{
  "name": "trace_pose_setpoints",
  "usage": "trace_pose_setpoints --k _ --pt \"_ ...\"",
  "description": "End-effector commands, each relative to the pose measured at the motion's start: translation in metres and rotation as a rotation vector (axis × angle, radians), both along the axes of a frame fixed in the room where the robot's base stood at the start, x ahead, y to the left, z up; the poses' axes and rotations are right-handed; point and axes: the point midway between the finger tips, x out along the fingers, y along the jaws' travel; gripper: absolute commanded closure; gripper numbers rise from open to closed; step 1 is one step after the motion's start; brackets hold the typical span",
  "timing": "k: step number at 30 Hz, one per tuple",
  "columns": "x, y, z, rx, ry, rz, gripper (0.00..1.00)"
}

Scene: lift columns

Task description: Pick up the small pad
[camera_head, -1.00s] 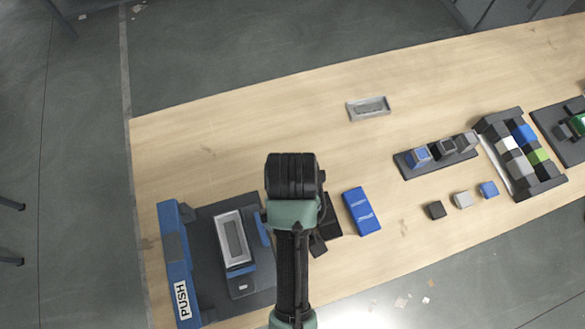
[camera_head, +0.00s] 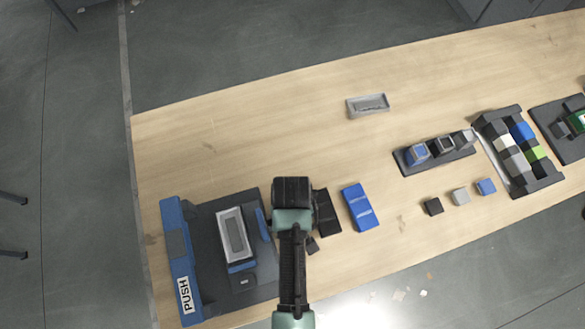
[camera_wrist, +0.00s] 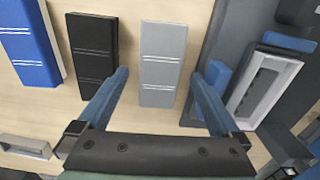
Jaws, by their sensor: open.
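Three flat pads lie in a row on the table: a blue one (camera_wrist: 36,52), a black one (camera_wrist: 93,48) and a grey one (camera_wrist: 162,62), each with white lines across. I cannot tell which is called the small pad. The blue pad (camera_head: 360,207) and part of the black pad (camera_head: 328,213) also show in the head view; my arm hides the grey one there. My gripper (camera_wrist: 170,71) is open and empty, its two blue fingers either side of the grey pad in the wrist view. I cannot tell its height above the pad.
The dark fixture with a blue "PUSH" bar (camera_head: 180,262) and a framed grey insert (camera_head: 235,237) stands close left of my gripper. A grey tray (camera_head: 368,104) lies behind. Small cubes, a block stand (camera_head: 436,158) and a block rack (camera_head: 546,176) are at right.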

Motion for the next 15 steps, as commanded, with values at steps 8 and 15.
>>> trace_pose_setpoints --k 8,15 --pt "0.0 0.0 -0.022 -0.001 -0.001 0.001 0.0" --pt "0.0 0.0 -0.022 -0.001 -0.001 0.001 0.07"
